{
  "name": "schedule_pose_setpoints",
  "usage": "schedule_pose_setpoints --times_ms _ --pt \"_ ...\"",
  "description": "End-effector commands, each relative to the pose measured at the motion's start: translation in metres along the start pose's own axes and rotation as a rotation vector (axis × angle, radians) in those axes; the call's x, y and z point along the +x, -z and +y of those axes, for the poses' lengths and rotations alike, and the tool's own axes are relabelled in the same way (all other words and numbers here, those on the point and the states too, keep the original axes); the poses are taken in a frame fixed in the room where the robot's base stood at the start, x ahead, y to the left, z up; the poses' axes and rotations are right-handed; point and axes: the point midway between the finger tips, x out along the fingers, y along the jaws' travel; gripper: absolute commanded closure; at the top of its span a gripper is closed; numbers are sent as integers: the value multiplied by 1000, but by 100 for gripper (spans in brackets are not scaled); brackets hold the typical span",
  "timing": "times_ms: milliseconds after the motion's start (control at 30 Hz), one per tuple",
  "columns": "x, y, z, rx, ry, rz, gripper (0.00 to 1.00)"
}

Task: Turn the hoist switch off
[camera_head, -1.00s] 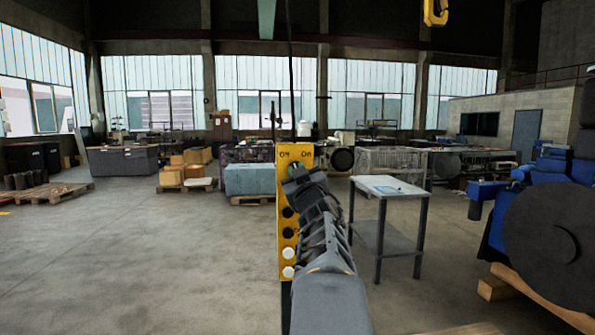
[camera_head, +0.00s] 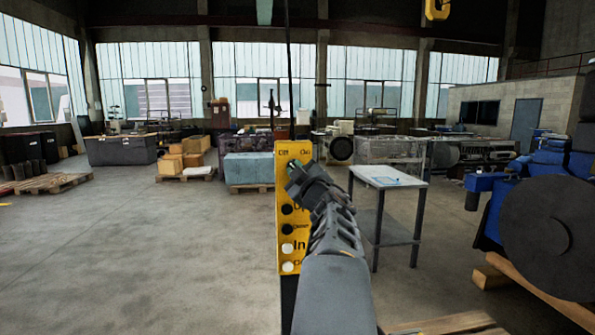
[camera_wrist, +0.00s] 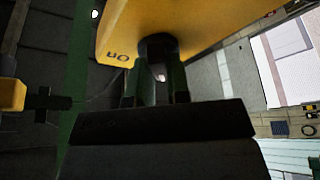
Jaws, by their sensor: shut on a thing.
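The yellow hoist pendant (camera_head: 283,222) hangs upright on a cable near the centre of the head view. Its top carries the labels "Off" on the left and "On" on the right. My gripper (camera_head: 294,172) is at the rotary switch just below these labels and covers most of it. In the wrist view, my gripper's green-edged fingers (camera_wrist: 156,84) are shut on the dark switch knob (camera_wrist: 157,45), which projects from the yellow pendant face (camera_wrist: 190,22). The "On" label reads upside down beside it. The knob's exact angle is hard to tell.
Black and white push buttons (camera_head: 288,249) run down the pendant below my gripper. A grey table (camera_head: 390,182) stands behind it to the right. Blue machinery with a large dark disc (camera_head: 545,235) fills the right. The floor to the left (camera_head: 140,250) is clear.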

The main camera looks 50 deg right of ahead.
Motion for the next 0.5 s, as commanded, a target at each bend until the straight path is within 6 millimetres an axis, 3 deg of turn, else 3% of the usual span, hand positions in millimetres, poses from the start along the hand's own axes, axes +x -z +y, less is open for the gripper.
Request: schedule_pose_setpoints --times_ms 267,300,500 --pt "0 2 1 -1 -1 5 100" --pt "0 2 1 -1 -1 5 80" --pt "0 1 0 0 -1 3 61"
